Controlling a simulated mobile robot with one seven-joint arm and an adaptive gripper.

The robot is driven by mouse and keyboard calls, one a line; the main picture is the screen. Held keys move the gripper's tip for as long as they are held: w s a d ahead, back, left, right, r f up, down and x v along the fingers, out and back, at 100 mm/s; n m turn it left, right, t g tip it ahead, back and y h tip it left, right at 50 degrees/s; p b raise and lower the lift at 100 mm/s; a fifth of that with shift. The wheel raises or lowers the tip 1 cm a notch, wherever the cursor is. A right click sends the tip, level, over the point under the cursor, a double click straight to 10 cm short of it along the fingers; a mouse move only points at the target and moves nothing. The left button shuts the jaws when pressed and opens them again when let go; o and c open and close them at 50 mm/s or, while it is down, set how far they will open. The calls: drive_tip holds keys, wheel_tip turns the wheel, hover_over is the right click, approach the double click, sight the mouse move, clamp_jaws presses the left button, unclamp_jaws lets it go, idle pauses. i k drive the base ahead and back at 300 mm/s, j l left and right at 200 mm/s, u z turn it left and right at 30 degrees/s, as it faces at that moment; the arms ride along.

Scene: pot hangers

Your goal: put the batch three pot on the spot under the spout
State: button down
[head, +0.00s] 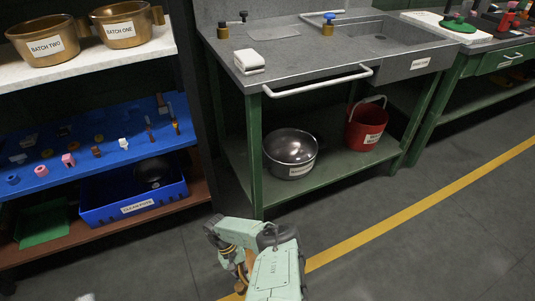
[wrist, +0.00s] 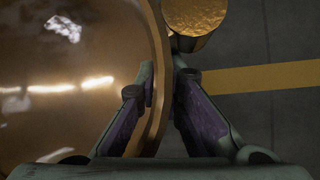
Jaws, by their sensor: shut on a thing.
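A brass pot (wrist: 70,90) fills the left of the wrist view. No label on it is readable there. My gripper (wrist: 162,90) is shut on its rim, one finger inside and one outside. A round brass piece (wrist: 195,18) sits beside the rim; I cannot tell if it is the handle.
Pots labelled batch two (head: 47,45) and batch one (head: 127,28) stand on the left shelf. A sink (head: 378,38) is at right.

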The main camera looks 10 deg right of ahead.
sight(377, 49)
drive_tip(key=l, duration=0.65)
drive_tip(key=i+l+z, duration=0.1)
drive_tip(key=l, duration=0.55)
drive_tip(key=i+l, duration=0.15)
drive_tip(key=l, duration=0.45)
drive_tip(key=z, duration=0.05)
